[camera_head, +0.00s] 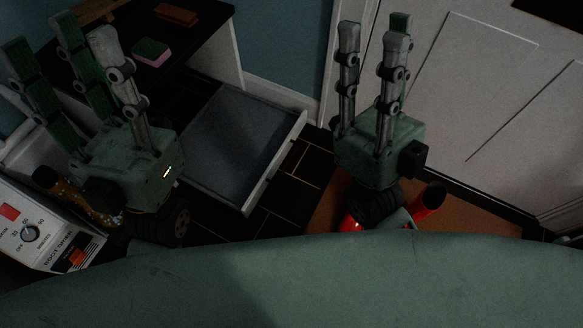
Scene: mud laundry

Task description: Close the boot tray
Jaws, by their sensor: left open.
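The boot tray (276,163) is a grey, shallow drawer-like tray with a pale rim. It stands pulled out from beneath the dark-topped white bench, in the middle of the view. My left gripper (62,42) is at the left, its fingers pointing up and spread apart with nothing between them. Its body covers part of the tray's left side. My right gripper (371,42) is to the right of the tray, apart from it in the picture. Its fingers point up with a clear gap between them and nothing held.
A pink and green sponge (152,52) and an orange-brown block (176,14) lie on the bench top (123,22). A white box with a dial (35,232) is at lower left. A pale panelled door (480,85) stands at right. Dark tiled floor (297,182) shows between tray and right gripper.

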